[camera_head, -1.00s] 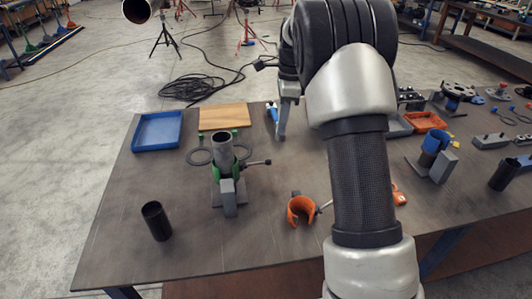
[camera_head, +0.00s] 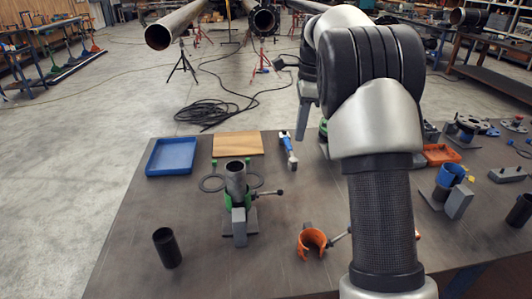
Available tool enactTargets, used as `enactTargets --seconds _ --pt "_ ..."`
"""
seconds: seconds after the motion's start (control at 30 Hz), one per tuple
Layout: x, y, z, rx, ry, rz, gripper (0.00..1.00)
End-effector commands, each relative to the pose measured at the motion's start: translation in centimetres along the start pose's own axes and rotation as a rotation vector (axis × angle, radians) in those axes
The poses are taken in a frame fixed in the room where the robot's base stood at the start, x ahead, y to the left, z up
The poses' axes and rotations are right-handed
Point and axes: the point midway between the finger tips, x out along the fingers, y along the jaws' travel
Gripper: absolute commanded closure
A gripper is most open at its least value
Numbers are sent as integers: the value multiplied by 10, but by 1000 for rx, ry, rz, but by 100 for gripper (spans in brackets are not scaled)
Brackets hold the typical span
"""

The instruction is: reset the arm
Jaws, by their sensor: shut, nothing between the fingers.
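My arm rises through the right half of the head view and bends away from the camera at its dark, ribbed joint. My gripper (camera_head: 304,110) points down just left of that joint, above the far edge of the table. It is shut and holds nothing. Part of its mount is hidden behind the arm. Below it a blue-handled tool (camera_head: 288,149) lies on the table (camera_head: 200,222), apart from the gripper.
A green clamp holds an upright grey pipe (camera_head: 236,180). Nearby are a blue tray (camera_head: 171,157), a wooden board (camera_head: 237,144), a black tube (camera_head: 167,248) and an orange clamp (camera_head: 311,243). Long pipes (camera_head: 176,24) stand on stands behind.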

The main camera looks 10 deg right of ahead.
Motion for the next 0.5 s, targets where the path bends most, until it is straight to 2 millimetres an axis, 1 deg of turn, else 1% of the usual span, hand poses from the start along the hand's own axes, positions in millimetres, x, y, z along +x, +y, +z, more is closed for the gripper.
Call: enactTargets --seconds 0.07,0.13,0.17,0.23,0.27,0.3,0.37,0.4,0.47,0.5 --pt "-4 2 0 -11 -1 -4 100" --pt "-14 9 1 -49 -4 -18 100" --pt "-21 14 1 -75 -5 -28 100" --pt "-40 32 2 -167 -6 -57 100" --pt "-49 42 3 -217 -5 -72 100" --pt "-61 57 4 -292 -3 -95 100" --pt "-78 82 5 -417 8 -129 100" --pt "-87 99 6 -502 17 -153 100" --pt "-98 127 7 -632 37 -187 100" --pt "-103 145 8 -719 55 -209 100"
